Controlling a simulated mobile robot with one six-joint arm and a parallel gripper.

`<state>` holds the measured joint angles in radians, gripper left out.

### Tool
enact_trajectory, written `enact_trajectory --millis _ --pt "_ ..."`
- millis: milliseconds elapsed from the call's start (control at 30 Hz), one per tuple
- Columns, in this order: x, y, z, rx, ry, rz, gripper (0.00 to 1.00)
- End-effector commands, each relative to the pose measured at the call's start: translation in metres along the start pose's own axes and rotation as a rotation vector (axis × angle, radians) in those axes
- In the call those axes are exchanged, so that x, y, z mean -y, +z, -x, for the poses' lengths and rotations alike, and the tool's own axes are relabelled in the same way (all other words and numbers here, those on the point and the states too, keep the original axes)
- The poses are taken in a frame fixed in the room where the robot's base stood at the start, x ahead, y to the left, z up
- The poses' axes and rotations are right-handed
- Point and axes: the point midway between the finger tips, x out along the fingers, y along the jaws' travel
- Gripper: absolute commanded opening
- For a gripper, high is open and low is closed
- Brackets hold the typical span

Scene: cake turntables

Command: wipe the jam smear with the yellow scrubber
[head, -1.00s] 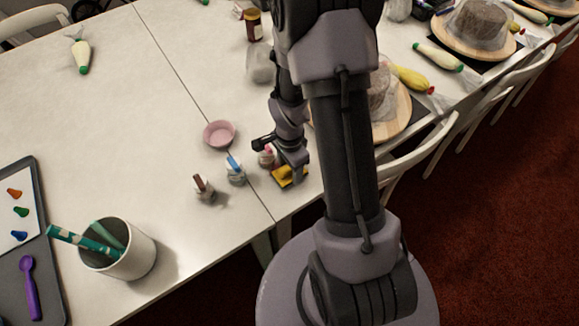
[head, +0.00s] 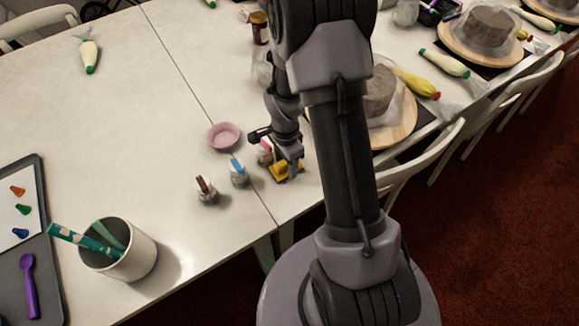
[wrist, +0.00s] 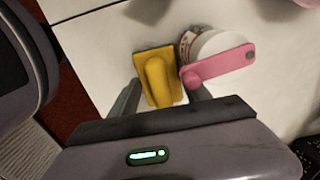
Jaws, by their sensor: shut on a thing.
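The yellow scrubber (head: 285,172) is near the table's front edge, beside the jam jars, in the head view. In the wrist view the yellow scrubber (wrist: 158,78) shows its yellow grip and a dark edge at its far end. My gripper (wrist: 163,95) is shut on the scrubber, one finger on each side. In the head view my gripper (head: 288,160) is over it, partly hidden by my wrist. I cannot tell whether the scrubber touches the table. I see no jam smear in either view.
A jar with a pink part (wrist: 218,63) stands close right of the scrubber. Jars with blue (head: 238,172) and brown (head: 206,190) parts stand to its left. A pink bowl (head: 224,136) is behind them, a white cup (head: 130,262) front left.

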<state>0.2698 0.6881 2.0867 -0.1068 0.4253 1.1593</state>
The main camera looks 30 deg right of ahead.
Motion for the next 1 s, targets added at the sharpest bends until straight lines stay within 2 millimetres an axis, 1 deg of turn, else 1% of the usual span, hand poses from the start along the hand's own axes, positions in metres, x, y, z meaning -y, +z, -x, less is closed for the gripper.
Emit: enact_trajectory --millis 233,300,433,567,733,967,1000 --pt "0.029 0.000 -0.003 -0.001 -0.002 0.002 0.23" --pt "0.033 0.000 -0.003 -0.001 -0.001 0.001 0.23" --pt "0.036 0.000 -0.002 -0.001 -0.003 0.001 0.23" --pt "0.027 0.000 -0.003 0.000 -0.001 0.000 0.23" --pt "0.006 0.000 -0.005 0.000 -0.001 0.000 0.23" --pt "-0.007 0.000 -0.005 0.001 0.002 0.000 0.23" --pt "-0.012 0.000 -0.005 0.001 0.003 -0.001 0.23"
